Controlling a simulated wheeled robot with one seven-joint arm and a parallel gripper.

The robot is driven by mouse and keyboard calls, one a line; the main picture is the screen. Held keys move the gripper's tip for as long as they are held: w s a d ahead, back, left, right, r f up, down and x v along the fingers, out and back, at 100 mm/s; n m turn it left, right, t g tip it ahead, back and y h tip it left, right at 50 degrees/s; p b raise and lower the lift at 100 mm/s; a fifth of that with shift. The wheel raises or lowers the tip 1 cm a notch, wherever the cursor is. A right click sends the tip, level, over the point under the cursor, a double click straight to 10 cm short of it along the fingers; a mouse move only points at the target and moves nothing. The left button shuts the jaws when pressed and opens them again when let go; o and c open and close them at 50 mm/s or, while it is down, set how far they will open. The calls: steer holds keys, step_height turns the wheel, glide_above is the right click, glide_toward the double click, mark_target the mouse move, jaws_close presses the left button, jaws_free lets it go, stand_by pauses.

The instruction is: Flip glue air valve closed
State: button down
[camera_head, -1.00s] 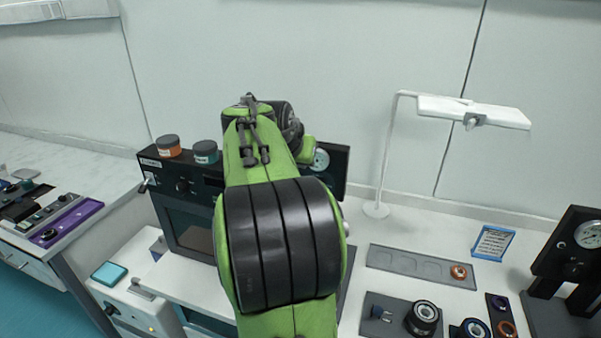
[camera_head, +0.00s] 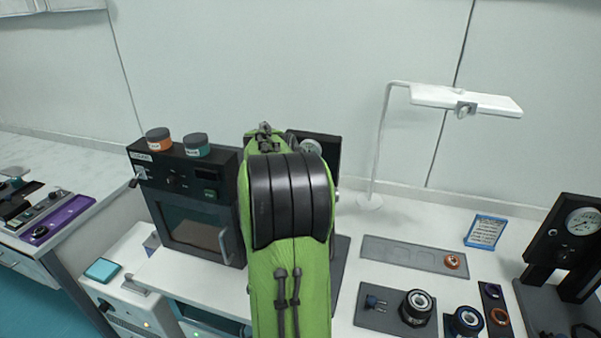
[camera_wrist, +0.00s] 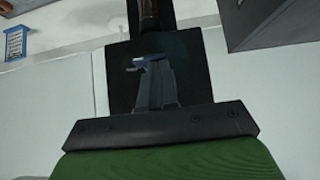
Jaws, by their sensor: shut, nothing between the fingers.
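In the wrist view my gripper (camera_wrist: 156,75) has its narrow grey fingers together, pointing at a black panel (camera_wrist: 118,75). A small blue piece, perhaps the valve's lever (camera_wrist: 150,60), shows right at the fingertips. I cannot tell whether they touch it. In the head view my green and black arm hides the gripper and any valve there. A black panel with a round gauge (camera_head: 312,147) shows partly behind the arm. The valve's position cannot be told from the head view.
A black oven (camera_head: 205,222) with two jars on top stands left of my arm. On the right are a grey tray (camera_head: 400,254), a blue-framed sign (camera_head: 485,232), a white lamp (camera_head: 466,101) and a black gauge stand (camera_head: 560,235).

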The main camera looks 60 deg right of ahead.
steer(key=shift+w+a+n+g+p, duration=0.1)
steer(key=shift+w+n+g+p, duration=0.15)
steer(key=shift+n+g+p, duration=0.25)
stand_by(0.3)
step_height(320, 180, down, 4)
steer(key=w+n+g+h+p, duration=0.2)
steer(key=n+g+h+p, duration=0.4)
steer(key=g, duration=0.4)
steer(key=shift+n+y, duration=0.4)
steer(key=shift+y, duration=0.3)
step_height(320, 180, up, 10)
steer(key=shift+a+b, duration=0.1)
steer(key=shift+b, duration=0.3)
